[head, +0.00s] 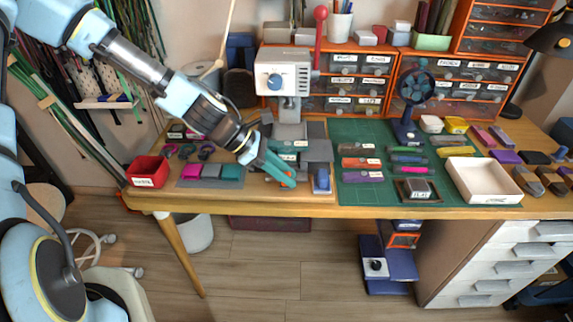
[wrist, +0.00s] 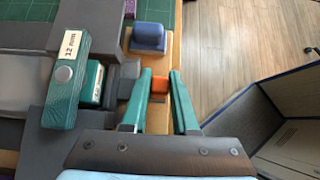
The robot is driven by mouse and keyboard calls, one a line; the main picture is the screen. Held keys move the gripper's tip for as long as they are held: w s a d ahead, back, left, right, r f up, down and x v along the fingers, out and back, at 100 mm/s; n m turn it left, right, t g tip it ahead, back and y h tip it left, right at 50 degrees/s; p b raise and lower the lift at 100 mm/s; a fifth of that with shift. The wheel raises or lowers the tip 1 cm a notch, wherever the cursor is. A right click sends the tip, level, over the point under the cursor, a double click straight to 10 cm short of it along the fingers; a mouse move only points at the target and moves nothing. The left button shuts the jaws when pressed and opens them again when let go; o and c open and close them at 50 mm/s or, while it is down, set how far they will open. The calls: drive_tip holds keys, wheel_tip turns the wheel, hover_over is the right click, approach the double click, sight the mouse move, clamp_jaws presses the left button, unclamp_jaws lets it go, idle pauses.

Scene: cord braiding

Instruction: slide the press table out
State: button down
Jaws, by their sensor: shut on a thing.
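The press (head: 285,72) stands at the back of the bench, with a white head, a blue dial and a red lever. Its grey table (head: 318,150) lies low in front of it and shows in the wrist view as dark grey plates (wrist: 88,25). A small orange handle (wrist: 159,84) is at the table's front side. The fingers partly hide how the handle joins the table.
A teal bar labelled 12 mm (wrist: 68,70) lies on the grey plates. A blue block (head: 321,180) sits just right of my gripper. A green mat (head: 352,135) with strips and a white tray (head: 485,182) are further right. Open floor (head: 280,265) lies before the bench.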

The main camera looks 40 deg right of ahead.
drive_tip(key=shift+s, duration=0.15)
drive_tip(key=c, duration=0.7)
unclamp_jaws()
drive_tip(key=shift+a, duration=0.1)
drive_tip(key=v, duration=1.1)
drive_tip(key=shift+b, duration=0.3)
drive_tip(key=shift+f, duration=0.1)
